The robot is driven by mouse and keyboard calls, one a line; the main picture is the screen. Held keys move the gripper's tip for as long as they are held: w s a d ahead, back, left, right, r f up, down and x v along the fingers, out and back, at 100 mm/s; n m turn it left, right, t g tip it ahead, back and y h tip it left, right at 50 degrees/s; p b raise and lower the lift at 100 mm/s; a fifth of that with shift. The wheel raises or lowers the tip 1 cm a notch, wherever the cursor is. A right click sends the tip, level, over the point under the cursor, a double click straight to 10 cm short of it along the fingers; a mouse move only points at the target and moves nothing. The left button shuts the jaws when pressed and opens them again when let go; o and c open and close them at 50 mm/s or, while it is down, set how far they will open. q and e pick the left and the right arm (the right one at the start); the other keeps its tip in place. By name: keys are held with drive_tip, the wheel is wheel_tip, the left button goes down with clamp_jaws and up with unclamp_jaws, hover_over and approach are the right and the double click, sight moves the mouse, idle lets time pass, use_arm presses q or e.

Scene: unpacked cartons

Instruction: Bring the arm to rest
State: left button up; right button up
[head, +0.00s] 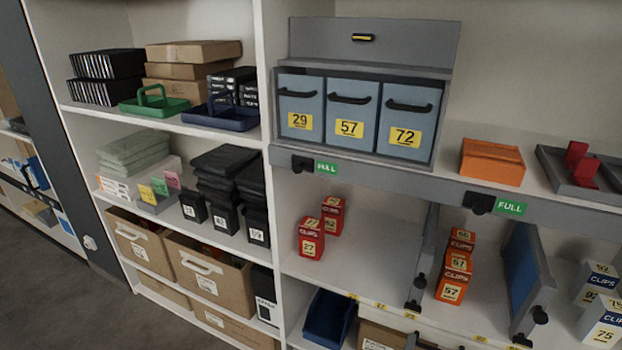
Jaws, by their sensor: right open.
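Neither of my grippers can be made out in the head view, and no part of my arms is clearly visible. What the arms hold or touch cannot be seen. The view is filled by a white shelving unit (265,75). A grey cabinet (372,65) with a raised front panel stands on its upper right shelf, holding three blue-grey drawers labelled 29, 57 and 72.
Red clip boxes (311,240) and orange clip boxes (453,275) stand on the middle right shelf, between upright dividers (527,265). An orange box (491,162) sits above. Brown cartons (210,277) fill the lower left. Grey floor (60,290) is clear.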

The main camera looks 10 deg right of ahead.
drive_tip(key=s+d+f+m+g+y, duration=0.2)
drive_tip(key=s+m+g, duration=0.5)
drive_tip(key=s, duration=0.1)
drive_tip(key=s+a+m+g+y, duration=0.35)
drive_tip(key=s+a+y, duration=0.35)
drive_tip(key=s+a, duration=0.3)
use_arm(q)
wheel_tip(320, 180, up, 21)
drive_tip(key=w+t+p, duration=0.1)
drive_tip(key=p, duration=1.7)
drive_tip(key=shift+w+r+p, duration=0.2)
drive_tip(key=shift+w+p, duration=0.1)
drive_tip(key=shift+p, duration=0.05)
use_arm(e)
wheel_tip(320, 180, up, 21)
drive_tip(key=w+t, duration=0.1)
drive_tip(key=shift+w+a+y, duration=0.15)
drive_tip(key=shift+a+y, duration=0.15)
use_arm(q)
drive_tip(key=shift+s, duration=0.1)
use_arm(e)
drive_tip(key=shift+r+m, duration=0.1)
drive_tip(key=shift+m, duration=0.15)
